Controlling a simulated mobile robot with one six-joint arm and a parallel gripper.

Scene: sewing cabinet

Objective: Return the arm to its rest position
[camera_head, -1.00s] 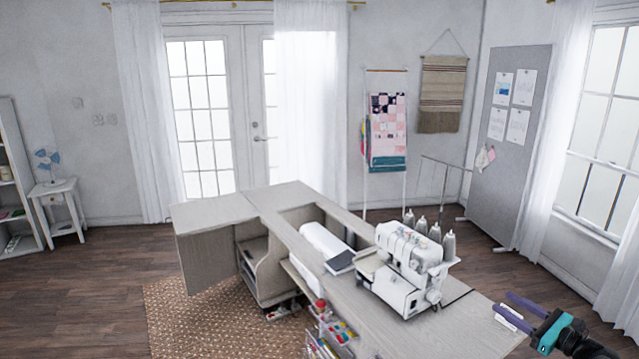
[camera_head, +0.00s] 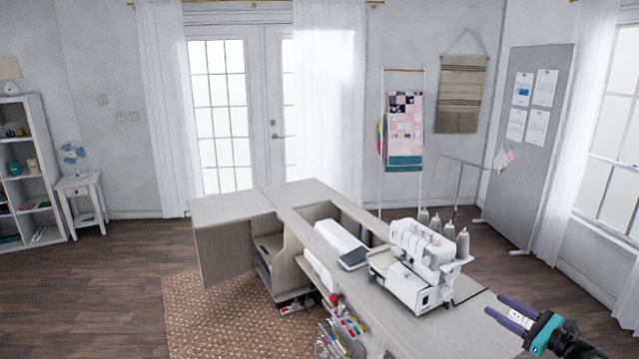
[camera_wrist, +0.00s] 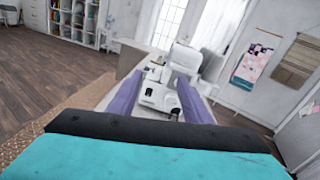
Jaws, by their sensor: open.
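My gripper (camera_head: 511,313) is at the lower right of the head view, over or beside the right end of the sewing cabinet (camera_head: 220,211). Its two purple fingers are apart and nothing shows between them as held. In the wrist view my gripper (camera_wrist: 155,97) points toward the white serger (camera_wrist: 160,92), which lies farther off beyond the fingertips. The serger (camera_head: 418,262) stands on the cabinet top, left of my gripper and apart from it in the head view.
Open racks (camera_head: 343,335) hang on the cabinet's near side. A woven rug (camera_head: 215,315) lies in front. The floor (camera_head: 85,300) at left is clear.

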